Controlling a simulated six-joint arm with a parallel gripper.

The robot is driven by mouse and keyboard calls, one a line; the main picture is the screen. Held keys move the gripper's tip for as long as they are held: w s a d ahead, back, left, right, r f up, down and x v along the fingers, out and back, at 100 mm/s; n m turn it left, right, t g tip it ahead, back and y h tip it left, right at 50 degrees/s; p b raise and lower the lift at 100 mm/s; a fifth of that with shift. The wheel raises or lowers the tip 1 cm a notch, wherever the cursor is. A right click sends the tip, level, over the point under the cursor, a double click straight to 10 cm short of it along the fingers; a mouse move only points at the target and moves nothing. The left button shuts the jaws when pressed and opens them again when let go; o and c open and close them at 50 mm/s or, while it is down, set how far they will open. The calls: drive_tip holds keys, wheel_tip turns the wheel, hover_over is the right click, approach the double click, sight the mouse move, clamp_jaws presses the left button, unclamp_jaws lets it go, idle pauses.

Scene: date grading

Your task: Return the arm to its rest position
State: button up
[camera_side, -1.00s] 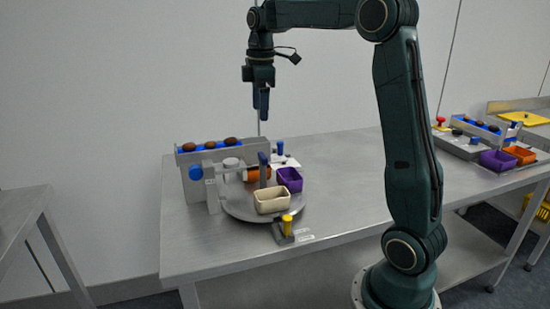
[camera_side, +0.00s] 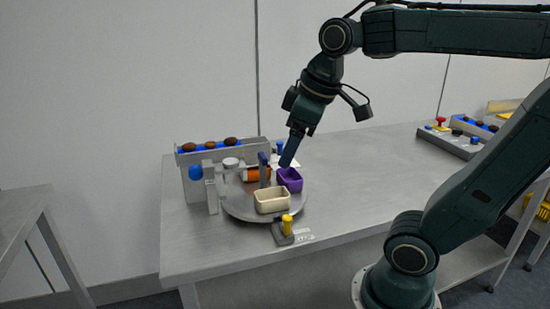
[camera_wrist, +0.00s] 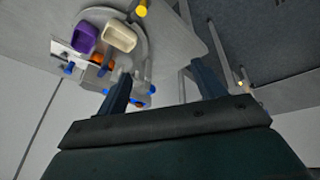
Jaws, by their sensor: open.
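My gripper (camera_side: 288,158) is in the side view above the back right of the round turntable, its fingers pointing down and to the left. From this angle the fingertips overlap the back of the purple bin (camera_side: 290,180); I cannot tell the exact gap. In the wrist view my gripper (camera_wrist: 162,80) shows two fingers spread wide apart with nothing between them. The upper arm stretches off to the right, with the forearm bent down toward the table.
The turntable (camera_side: 240,209) also carries a cream bin (camera_side: 271,200) and an orange bin (camera_side: 256,174). A chute with dark dates (camera_side: 210,145) stands behind left. A yellow-topped lever (camera_side: 287,224) is at the front. The table's middle right is clear. A second station (camera_side: 450,142) stands at right.

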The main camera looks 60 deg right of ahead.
drive_tip(key=s+a+f+m+t, duration=0.1)
drive_tip(key=s+a+f+m, duration=0.1)
drive_tip(key=s+f, duration=0.2)
drive_tip(key=shift+s+a+f+y, duration=0.3)
drive_tip(key=shift+s+a, duration=0.1)
drive_tip(key=shift+s, duration=0.65)
